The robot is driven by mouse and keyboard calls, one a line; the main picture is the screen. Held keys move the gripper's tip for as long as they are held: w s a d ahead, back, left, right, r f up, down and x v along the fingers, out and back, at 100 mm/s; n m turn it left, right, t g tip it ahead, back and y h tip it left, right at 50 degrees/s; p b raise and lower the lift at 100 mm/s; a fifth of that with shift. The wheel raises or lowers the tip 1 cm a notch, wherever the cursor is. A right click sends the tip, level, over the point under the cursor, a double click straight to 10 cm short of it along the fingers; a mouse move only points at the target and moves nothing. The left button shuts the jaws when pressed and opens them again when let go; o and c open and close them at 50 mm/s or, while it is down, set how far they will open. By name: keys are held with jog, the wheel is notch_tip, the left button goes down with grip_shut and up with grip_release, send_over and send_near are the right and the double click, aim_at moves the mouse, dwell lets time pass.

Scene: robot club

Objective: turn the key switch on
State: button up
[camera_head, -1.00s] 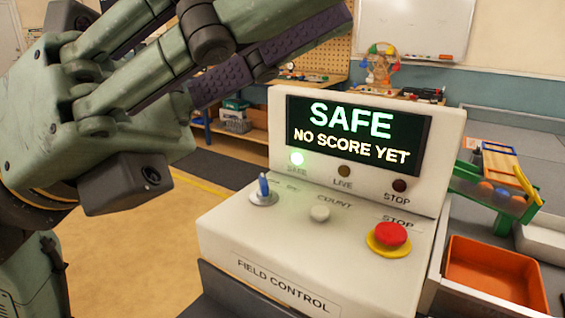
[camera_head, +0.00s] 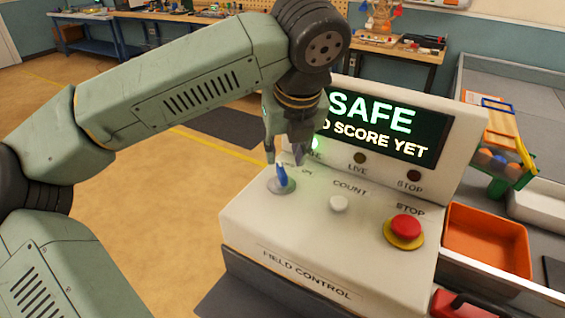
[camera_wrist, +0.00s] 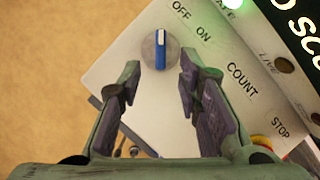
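The key switch (camera_head: 282,177) is a blue upright handle on a round silver plate at the left of the white control box (camera_head: 330,245). In the wrist view the key switch (camera_wrist: 160,50) shows a white mark pointing up the picture, nearer the OFF label than the ON label. My gripper (camera_head: 284,152) points down just above the key. In the wrist view my gripper (camera_wrist: 159,62) is open, with its fingers on either side of the key's line and a clear gap to each. The screen (camera_head: 385,128) reads SAFE, partly hidden by my wrist.
A white COUNT button (camera_head: 338,204) and a red STOP button (camera_head: 405,228) on a yellow base sit to the right of the key. LIVE and STOP lamps are dark; the green lamp (camera_head: 316,144) is lit. An orange bin (camera_head: 487,240) stands right of the box.

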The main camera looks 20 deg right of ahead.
aim_at(282, 170)
jog(key=p+x, duration=0.1)
jog(key=x, duration=0.5)
jog(key=shift+w+d+f, duration=0.1)
jog(key=shift+f, duration=0.25)
jog(key=shift+c, duration=0.6)
grip_shut()
